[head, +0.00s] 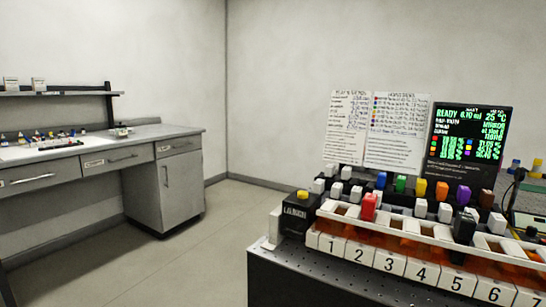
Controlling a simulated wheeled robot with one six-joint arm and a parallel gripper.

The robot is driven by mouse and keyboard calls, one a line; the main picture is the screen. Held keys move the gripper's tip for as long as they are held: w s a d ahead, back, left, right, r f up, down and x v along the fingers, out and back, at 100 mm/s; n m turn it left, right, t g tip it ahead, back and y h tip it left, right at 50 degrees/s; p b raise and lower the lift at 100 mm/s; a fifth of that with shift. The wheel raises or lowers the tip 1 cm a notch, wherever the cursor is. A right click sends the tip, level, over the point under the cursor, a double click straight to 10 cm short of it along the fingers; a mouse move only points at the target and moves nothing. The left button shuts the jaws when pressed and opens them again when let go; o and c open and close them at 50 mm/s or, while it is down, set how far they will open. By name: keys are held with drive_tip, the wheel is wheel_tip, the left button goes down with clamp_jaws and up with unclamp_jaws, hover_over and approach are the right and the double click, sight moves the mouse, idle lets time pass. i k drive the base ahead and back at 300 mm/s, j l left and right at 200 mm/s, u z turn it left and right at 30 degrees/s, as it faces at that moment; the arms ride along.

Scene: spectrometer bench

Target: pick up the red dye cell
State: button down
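The red dye cell (369,206) stands upright in the right half of the head view. It is a small red block that rises from the white-railed front rack (345,243), behind the numbered labels and roughly above 2 and 3. Its lower part is hidden by the rack. My gripper is not in view, so its state and its distance from the cell do not show.
Blue (381,180), green (401,183), yellow (421,187) and other coloured cells stand behind, among white blocks. A black block (464,228) stands to the right. A lit display (468,133) and paper sheets rise behind. Open floor (200,262) lies left, before a grey side bench (165,190).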

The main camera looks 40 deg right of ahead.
sight(370, 200)
drive_tip(key=z, duration=1.35)
